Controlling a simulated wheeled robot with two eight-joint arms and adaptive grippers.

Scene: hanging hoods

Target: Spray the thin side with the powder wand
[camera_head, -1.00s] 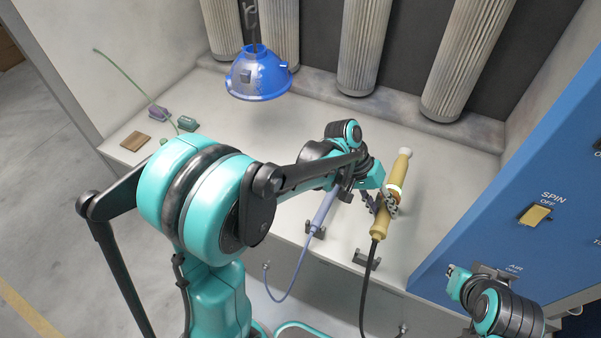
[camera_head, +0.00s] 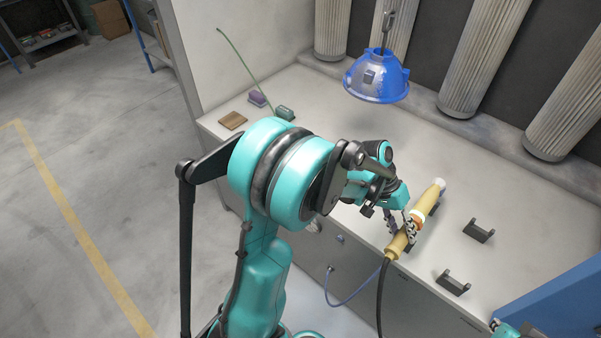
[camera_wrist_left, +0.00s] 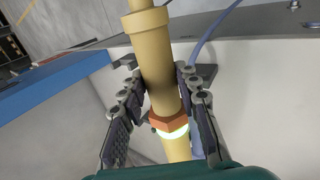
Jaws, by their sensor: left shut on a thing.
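The powder wand (camera_head: 428,202) is a yellow-tan tube with an orange-and-white collar, a pale tip and a black cable. My left gripper (camera_head: 411,228) is shut around its body, and the wand is tilted with its tip toward the upper right. In the left wrist view the fingers lie on both sides of the tan body (camera_wrist_left: 157,70). A blue dome-shaped hood (camera_head: 377,78) hangs from a hook, up and left of the wand and apart from it. Its thin side cannot be told. Only a small part of my right arm (camera_head: 508,329) shows at the bottom right; its fingers are unclear.
Two dark cradles (camera_head: 479,231) (camera_head: 453,283) stand empty on the pale bench (camera_head: 530,205), right of the wand. A blue hose (camera_head: 352,300) hangs at the front. Green and purple blocks (camera_head: 285,113) and a brown pad (camera_head: 232,121) lie at the bench's left.

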